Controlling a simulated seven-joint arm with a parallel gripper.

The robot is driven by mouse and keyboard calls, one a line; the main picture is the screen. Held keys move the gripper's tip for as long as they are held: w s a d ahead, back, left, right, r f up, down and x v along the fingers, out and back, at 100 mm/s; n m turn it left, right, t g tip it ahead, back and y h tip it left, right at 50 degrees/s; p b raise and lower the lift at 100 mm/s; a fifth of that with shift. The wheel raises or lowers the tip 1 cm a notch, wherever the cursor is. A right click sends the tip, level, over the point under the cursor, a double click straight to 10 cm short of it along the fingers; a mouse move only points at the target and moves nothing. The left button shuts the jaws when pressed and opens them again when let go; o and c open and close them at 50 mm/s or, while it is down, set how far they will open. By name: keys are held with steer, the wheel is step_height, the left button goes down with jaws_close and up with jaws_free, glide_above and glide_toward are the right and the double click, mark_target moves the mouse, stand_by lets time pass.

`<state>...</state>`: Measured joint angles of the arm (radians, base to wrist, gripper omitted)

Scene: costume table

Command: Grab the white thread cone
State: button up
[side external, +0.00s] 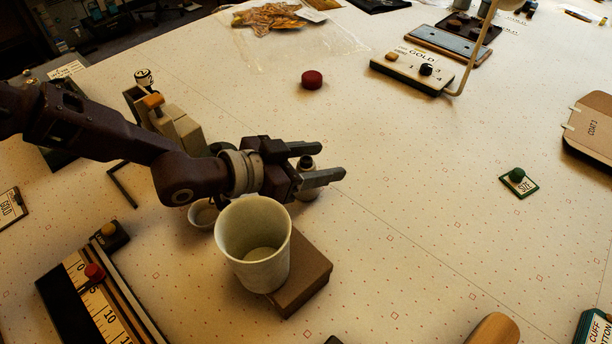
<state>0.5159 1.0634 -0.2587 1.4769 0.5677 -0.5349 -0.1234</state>
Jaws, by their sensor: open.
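My gripper (331,161) is open, its two grey fingers pointing right, low over the middle of the table. A pale, narrow thing with a dark top (308,188) stands at the fingers, partly hidden by the nearer one; its top shows in the gap between them. It may be the white thread cone, but too little shows to be sure. I cannot tell whether the fingers touch it. A large whitish cup (264,277) stands in front of my gripper, open at the top.
A brown box (304,284) lies beside the cup. A small white bowl (201,216) sits left of it, under my arm. A ruler board (98,294) is at lower left. A dark red disc (312,80) lies behind. The table right of my gripper is clear up to a green tag (518,183).

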steer(key=shift+w+d, duration=0.1)
steer(key=shift+d, duration=0.05)
steer(key=shift+c, duration=0.4)
jaws_close()
